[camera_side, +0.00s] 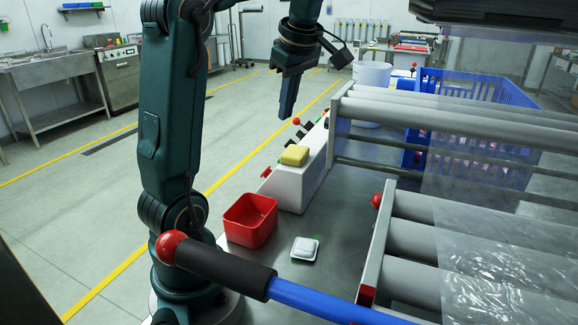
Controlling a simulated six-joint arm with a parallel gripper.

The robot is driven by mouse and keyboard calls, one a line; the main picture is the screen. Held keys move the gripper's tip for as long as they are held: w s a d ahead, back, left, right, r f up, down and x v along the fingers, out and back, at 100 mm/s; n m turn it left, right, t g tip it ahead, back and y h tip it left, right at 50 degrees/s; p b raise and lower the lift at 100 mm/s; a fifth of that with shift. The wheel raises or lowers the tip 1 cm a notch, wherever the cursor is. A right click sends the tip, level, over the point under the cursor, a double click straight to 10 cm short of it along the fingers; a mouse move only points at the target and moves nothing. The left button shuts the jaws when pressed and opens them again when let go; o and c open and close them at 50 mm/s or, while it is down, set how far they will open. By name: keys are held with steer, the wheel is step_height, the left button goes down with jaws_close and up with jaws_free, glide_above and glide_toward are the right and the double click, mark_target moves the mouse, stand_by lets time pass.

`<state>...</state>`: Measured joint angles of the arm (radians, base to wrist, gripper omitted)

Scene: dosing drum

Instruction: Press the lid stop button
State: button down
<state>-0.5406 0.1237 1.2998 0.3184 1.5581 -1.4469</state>
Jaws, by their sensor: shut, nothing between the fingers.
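My gripper (287,112) hangs at the upper middle with its fingers shut and empty, pointing down. It appears above the far end of a white sloped control box (303,184), apart from it as far as I can tell. Small red parts show along the box's far side: a red knob (296,121) near my fingertips and a red part (266,172) at the lower left end. Dark small parts (305,129) sit between them. I cannot tell which is the lid stop button; the box's control face is turned away from this view.
A red bin (250,220) and a small white dish (304,248) stand on the steel table (335,225). Grey rollers (450,125) and a blue crate (480,88) fill the right. A blue lever (320,300) crosses the front.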

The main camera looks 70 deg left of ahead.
steer(key=s+a+f+n+g+h, duration=0.1)
steer(key=s+a+f+n+g, duration=0.1)
steer(key=a, duration=0.7)
step_height(320, 180, down, 3)
steer(key=shift+s+a+r+n+g, duration=0.15)
steer(key=shift+s+n+g, duration=0.15)
steer(key=shift+s+n, duration=0.55)
steer(key=shift+w+n, duration=0.25)
glide_above(267, 172)
steer(key=s+a, duration=0.2)
steer(key=s, duration=0.2)
step_height(267, 172, down, 9)
steer(key=shift+w+d+f, duration=0.25)
steer(key=shift+w+f, duration=0.2)
steer(key=shift+f, duration=0.1)
steer(key=shift+w+d+f, duration=0.25)
steer(key=shift+w+f, duration=0.2)
steer(key=shift+f, duration=0.1)
steer(key=shift+w+d+f, duration=0.3)
steer(key=shift+w, duration=0.05)
